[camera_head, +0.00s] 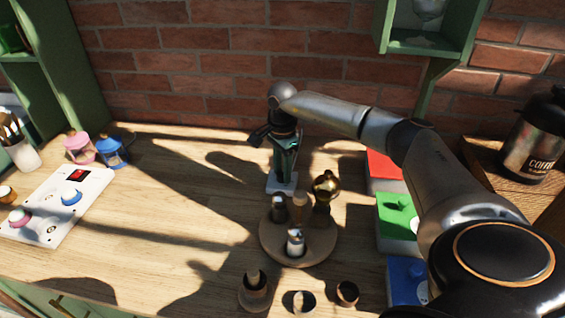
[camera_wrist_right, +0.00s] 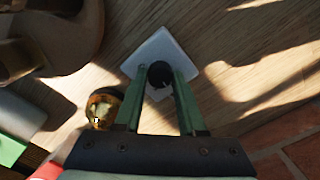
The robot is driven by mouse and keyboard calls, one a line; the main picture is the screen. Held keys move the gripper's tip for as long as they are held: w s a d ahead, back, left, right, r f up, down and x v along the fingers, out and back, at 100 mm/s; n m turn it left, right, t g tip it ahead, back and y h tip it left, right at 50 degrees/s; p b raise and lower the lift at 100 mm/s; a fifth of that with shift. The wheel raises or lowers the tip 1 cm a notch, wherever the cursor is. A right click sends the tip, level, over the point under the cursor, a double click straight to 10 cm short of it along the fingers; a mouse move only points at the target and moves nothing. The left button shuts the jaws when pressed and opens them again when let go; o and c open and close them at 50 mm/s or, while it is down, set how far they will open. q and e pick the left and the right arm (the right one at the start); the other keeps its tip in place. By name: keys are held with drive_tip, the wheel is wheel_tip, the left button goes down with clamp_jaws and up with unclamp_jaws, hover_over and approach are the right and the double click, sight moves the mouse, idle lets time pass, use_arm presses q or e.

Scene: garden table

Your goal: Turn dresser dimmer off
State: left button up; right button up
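A small white base with a dark round knob, which looks like the dimmer, stands at the back middle of the wooden table. Its white base (camera_head: 281,187) shows below my right gripper (camera_head: 285,160) in the head view. In the right wrist view the white square plate (camera_wrist_right: 165,48) carries the black knob (camera_wrist_right: 160,74). The green fingertips of my right gripper (camera_wrist_right: 160,78) lie on either side of this knob. I cannot tell whether they press on it or stand slightly apart. My left gripper is not in view.
A round wooden board (camera_head: 268,246) with shakers and a brass pot (camera_head: 326,187) stands just in front. Red (camera_head: 383,168), green (camera_head: 398,222) and blue boxes stand to the right. A white panel (camera_head: 45,232) with knobs lies left. A brick wall (camera_head: 220,65) rises behind.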

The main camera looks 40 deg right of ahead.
sight(282, 174)
drive_tip(key=o, duration=0.4)
drive_tip(key=shift+o, duration=0.2)
wheel_tip(282, 174, up, 13)
drive_tip(key=shift+f, duration=0.2)
idle(0.6)
